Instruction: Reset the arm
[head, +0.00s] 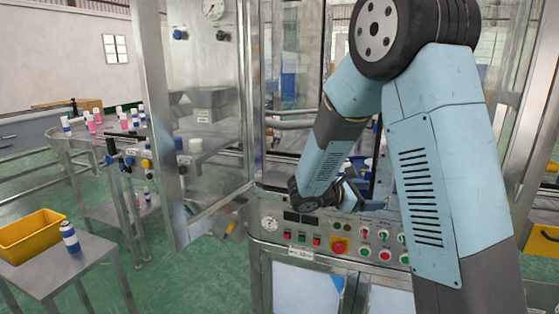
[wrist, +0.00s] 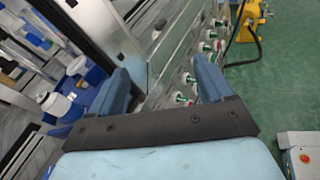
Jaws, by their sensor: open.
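My arm reaches from the right side of the head view into the open front of the crimping machine (head: 290,228). My gripper (head: 372,200) is low at the machine's opening, just above the control panel, and is partly hidden by my own arm there. In the wrist view my gripper (wrist: 165,85) shows two blue fingers spread wide apart with nothing between them. Beyond the fingers are the machine's metal edge and its row of knobs and buttons (wrist: 190,78). I cannot tell the exact gap between the fingers and the panel.
A steel table (head: 75,262) at the lower left holds a yellow bin (head: 32,236) and a blue and white can (head: 70,237). Several cans stand on a curved conveyor (head: 75,140) behind. The machine's door frame (head: 160,120) stands left of the opening. Green floor shows at left.

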